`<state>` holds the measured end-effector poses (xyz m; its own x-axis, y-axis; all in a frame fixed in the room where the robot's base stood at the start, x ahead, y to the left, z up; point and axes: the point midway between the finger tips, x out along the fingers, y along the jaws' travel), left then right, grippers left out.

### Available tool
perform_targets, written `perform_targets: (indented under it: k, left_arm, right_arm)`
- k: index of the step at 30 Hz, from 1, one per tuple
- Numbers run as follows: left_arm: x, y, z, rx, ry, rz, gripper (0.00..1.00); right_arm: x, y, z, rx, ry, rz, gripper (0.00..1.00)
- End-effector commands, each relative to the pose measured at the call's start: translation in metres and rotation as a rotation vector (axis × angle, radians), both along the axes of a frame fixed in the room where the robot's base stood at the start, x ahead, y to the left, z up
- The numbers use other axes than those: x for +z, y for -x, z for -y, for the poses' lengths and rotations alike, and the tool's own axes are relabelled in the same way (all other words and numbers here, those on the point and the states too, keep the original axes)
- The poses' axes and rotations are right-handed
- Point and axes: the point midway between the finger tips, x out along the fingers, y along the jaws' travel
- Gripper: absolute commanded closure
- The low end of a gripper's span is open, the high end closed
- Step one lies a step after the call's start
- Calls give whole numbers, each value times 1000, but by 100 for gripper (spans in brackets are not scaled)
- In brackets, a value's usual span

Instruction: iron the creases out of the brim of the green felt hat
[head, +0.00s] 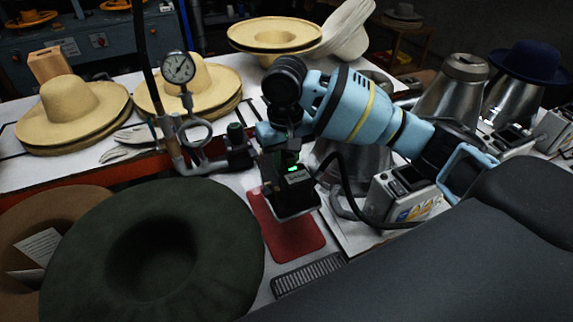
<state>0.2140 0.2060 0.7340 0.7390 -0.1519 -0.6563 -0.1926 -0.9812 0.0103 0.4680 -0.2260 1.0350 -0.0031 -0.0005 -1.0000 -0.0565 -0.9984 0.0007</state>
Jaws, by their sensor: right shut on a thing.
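The dark green felt hat (150,255) lies at the lower left, its wide brim spread around a dark hollow in the middle. I cannot make out creases in the brim at this size. My right gripper (292,206) points down over the red mat (299,240), to the right of the hat and apart from it. It is shut on a dark thing that looks like the iron, mostly hidden by the gripper. I cannot tell whether that thing touches the mat. My left gripper is not in view.
A brown hat (30,225) lies partly under the green one. Straw hats (70,108) and white gloves (127,141) lie behind. A pressure gauge (178,68) on pipework stands left of my gripper. A grey control box (401,192) and metal hat forms (452,90) stand right.

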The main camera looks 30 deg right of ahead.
Motion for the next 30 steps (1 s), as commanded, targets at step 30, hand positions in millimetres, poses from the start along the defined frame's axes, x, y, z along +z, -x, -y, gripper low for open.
perform_targets:
  k: [30]
  left_arm:
    - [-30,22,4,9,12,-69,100]
  right_arm:
    - [-38,1,0,0,-3,-91,100]
